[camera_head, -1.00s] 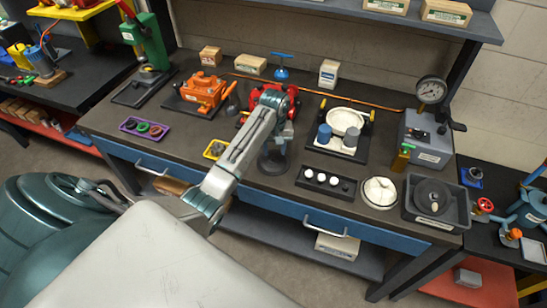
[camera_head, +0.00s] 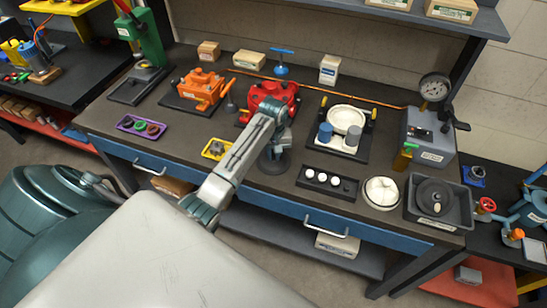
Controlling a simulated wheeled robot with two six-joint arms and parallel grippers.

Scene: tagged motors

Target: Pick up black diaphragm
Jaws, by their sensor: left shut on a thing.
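My left arm reaches over the bench from the lower left. My left gripper (camera_head: 276,149) points down in front of the red motor (camera_head: 262,95) and is shut on a round black diaphragm (camera_head: 272,167). The arm and wrist hide part of the disc and most of the fingers. I cannot tell how far the disc is above the bench top. Another black round part (camera_head: 435,194) lies in a dark grey tray (camera_head: 412,207) at the bench's right end. My right gripper is not in view.
The bench (camera_head: 235,180) also carries an orange motor (camera_head: 203,88), a purple tray (camera_head: 126,122), a yellow tray (camera_head: 207,154), a black strip with white pieces (camera_head: 310,181), a round white part (camera_head: 382,191) and a gauge unit (camera_head: 430,135). Bare bench lies around the gripper.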

